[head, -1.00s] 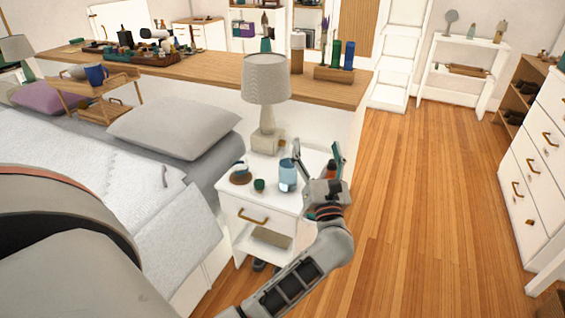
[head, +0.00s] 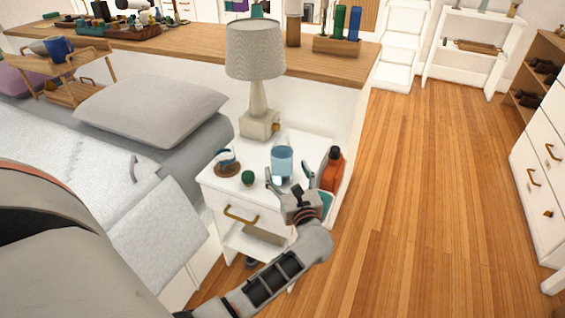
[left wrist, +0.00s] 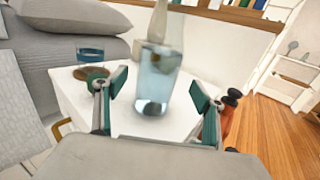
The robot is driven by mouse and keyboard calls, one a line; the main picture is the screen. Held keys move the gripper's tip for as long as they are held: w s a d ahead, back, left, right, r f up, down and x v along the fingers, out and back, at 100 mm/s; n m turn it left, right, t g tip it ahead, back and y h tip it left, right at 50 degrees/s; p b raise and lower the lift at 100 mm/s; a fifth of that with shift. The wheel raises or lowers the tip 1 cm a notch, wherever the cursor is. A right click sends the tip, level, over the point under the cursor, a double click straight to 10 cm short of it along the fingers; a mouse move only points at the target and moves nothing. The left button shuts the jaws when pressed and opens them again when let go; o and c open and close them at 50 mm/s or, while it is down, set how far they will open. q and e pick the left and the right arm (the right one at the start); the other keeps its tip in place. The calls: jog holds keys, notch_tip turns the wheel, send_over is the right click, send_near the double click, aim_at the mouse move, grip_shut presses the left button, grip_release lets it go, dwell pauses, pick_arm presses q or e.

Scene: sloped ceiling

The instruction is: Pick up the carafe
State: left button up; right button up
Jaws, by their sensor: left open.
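The carafe (head: 282,162) is a clear vessel with pale blue liquid, standing upright on the white nightstand (head: 215,181). In the left wrist view the carafe (left wrist: 157,82) stands in the middle, in line with the gap between the fingers. My left gripper (head: 289,181) is open and empty, just in front of the carafe on its near side. Its green-padded fingers (left wrist: 158,92) are spread to either side of the carafe in the wrist view. I cannot tell whether they reach around it. My right gripper is not in view.
A glass on a brown coaster (head: 227,170) and a small green object (head: 248,177) stand left of the carafe. An orange bottle (head: 332,171) stands close on the right. A grey lamp (head: 256,60) stands behind. Open wooden floor (head: 420,200) lies to the right.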

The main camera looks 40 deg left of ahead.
aim_at(282, 162)
pick_arm(q)
jog(key=x, duration=0.4)
jog(key=shift+a, duration=0.3)
jog(key=c, duration=1.2)
jog(key=shift+o, duration=0.2)
jog(key=shift+r, duration=0.1)
jog(key=shift+r, duration=0.1)
